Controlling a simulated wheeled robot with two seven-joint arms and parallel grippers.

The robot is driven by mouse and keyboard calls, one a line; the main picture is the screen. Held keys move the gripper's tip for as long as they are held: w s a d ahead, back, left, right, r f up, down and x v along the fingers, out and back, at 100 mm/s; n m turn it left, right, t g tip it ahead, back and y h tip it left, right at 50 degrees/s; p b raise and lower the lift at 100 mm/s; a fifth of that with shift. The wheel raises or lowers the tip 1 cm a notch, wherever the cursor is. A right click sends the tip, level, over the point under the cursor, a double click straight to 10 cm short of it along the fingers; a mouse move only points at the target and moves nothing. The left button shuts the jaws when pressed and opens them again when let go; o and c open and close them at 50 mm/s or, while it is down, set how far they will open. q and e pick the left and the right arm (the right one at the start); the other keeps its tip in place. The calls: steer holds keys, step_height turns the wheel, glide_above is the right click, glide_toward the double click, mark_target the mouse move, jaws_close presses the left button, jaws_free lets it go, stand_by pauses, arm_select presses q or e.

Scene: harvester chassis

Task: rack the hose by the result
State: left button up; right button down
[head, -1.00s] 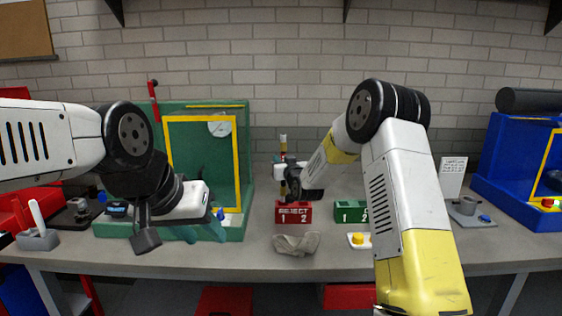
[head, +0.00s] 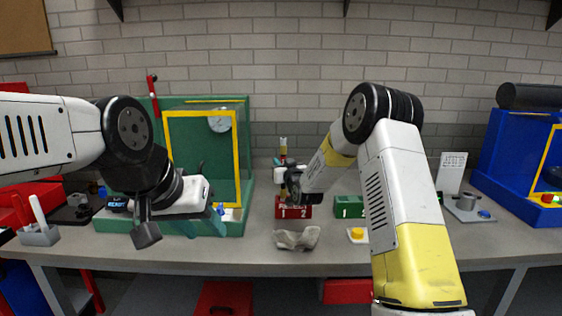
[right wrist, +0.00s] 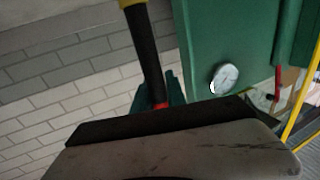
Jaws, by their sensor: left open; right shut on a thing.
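A slim hose with a dark middle and coloured bands stands upright at my right gripper (head: 284,180), which is shut on it above the red REJECT rack (head: 293,211). In the right wrist view the hose (right wrist: 147,55) is black, with a yellow part at the top and a red band low down; its lower end is hidden. The green rack (head: 348,208), numbered 1 and 2, stands right of the red one, partly behind my right arm. My left gripper (head: 212,208) is open at the green test stand (head: 240,222). The stand's small display (head: 118,204) is lit, but its text is too small to read surely.
A gauge (head: 220,122) sits on the stand's back panel. A grey cloth (head: 297,238) and a yellow button (head: 357,234) lie in front of the racks. A blue stand (head: 497,170) is at the far right. The bench between cloth and button is clear.

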steer(key=shift+f, duration=2.2)
steer(key=c, duration=1.3)
jaws_free()
steer(key=shift+s+f, duration=0.1)
steer(key=v, duration=0.7)
steer(key=shift+s+d, duration=0.15)
steer(key=shift+s, duration=0.15)
